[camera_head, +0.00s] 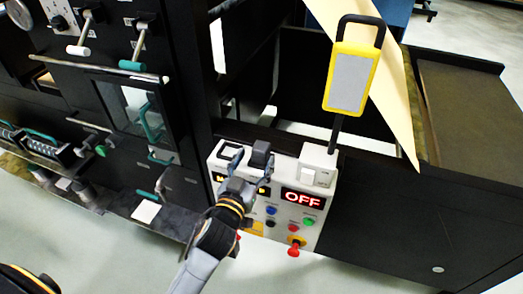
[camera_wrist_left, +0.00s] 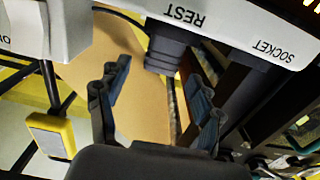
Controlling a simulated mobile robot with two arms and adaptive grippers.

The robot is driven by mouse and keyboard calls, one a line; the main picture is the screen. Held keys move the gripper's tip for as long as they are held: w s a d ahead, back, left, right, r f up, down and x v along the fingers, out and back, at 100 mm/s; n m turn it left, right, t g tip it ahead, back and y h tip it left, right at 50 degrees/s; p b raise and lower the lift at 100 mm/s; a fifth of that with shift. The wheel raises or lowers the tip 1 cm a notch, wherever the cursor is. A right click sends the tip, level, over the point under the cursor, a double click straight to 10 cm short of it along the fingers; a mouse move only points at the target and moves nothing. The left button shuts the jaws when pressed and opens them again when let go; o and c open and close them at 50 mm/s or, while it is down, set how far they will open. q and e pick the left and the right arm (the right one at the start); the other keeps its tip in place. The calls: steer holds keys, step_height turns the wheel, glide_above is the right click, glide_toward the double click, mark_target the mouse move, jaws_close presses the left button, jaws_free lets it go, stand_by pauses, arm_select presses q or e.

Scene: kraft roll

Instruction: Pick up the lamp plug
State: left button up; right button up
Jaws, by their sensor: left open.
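The lamp plug (camera_head: 261,153) is a black block on the top of the white control box (camera_head: 225,177), and in the left wrist view the plug (camera_wrist_left: 165,52) sits at the label REST. My left gripper (camera_head: 247,170) is open just in front of the plug. In the left wrist view the two fingers of the gripper (camera_wrist_left: 158,85) are spread, with the plug ahead of the gap between them and apparently not held. The yellow lamp (camera_head: 350,80) stands on a pole at the box's right; its lower part is hidden in the head view. My right gripper is not in view.
The box front has a red OFF display (camera_head: 302,198), coloured buttons and a red-and-yellow knob (camera_head: 294,246). A label SOCKET (camera_wrist_left: 275,51) is beside REST. A sheet of kraft paper (camera_head: 385,90) hangs behind the lamp. A dark machine (camera_head: 120,110) is at left.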

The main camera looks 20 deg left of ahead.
mark_target(259, 153)
arm_select(q)
steer(key=shift+w, duration=0.3)
steer(key=w+p, duration=0.2)
steer(key=w, duration=0.3)
steer(key=shift+d, duration=0.1)
steer(key=shift+s, duration=0.2)
steer(key=shift+c, duration=1.3)
steer(key=c, duration=1)
